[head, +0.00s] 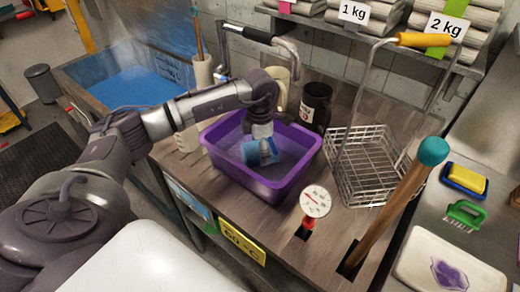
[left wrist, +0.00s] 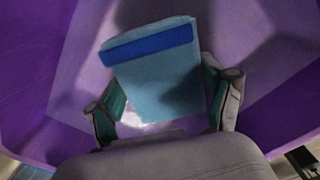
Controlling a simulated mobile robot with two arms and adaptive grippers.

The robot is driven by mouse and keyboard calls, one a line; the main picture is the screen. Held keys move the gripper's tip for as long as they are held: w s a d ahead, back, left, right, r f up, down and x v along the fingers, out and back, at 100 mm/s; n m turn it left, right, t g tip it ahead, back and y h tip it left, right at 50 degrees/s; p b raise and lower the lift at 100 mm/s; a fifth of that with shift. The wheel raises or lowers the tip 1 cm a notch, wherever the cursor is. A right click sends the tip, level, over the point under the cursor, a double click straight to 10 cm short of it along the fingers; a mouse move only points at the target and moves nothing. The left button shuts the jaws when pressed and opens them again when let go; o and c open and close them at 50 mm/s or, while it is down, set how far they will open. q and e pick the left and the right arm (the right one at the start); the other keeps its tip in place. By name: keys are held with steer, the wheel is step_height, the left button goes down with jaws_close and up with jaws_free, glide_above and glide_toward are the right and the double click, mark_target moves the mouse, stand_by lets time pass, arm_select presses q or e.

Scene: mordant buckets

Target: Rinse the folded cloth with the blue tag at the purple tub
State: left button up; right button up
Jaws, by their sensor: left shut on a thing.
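The purple tub (head: 232,168) stands on the worktop in the middle of the head view, with greyish liquid inside. My left gripper (head: 262,151) reaches down into the tub from above. It is shut on the folded light-blue cloth (head: 251,153). In the left wrist view, the cloth (left wrist: 160,85) sits between the two fingers, with a darker blue band, the tag (left wrist: 148,45), across its far end. The tub's purple wall (left wrist: 25,90) surrounds it there. I cannot tell how deep the cloth is in the liquid. My right gripper is not in view.
A wire basket (head: 368,178) with a tall yellow-gripped handle stands right of the tub. A black mug (head: 315,108) is behind it. A dial gauge (head: 315,201) and a teal-topped wooden stick (head: 395,205) stand in front. A blue-filled basin (head: 135,85) lies to the left.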

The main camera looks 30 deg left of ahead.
arm_select(q)
steer(key=shift+s+d, duration=0.45)
steer(key=shift+s, duration=0.1)
steer(key=shift+w+a+b, duration=0.35)
steer(key=shift+w+a, duration=0.15)
steer(key=shift+w, duration=0.2)
steer(key=shift+s, duration=0.1)
steer(key=shift+s+d, duration=0.5)
steer(key=shift+s, duration=0.05)
steer(key=shift+w+a, duration=0.55)
steer(key=shift+w, duration=0.1)
steer(key=shift+s+d, duration=0.55)
steer(key=shift+s, duration=0.1)
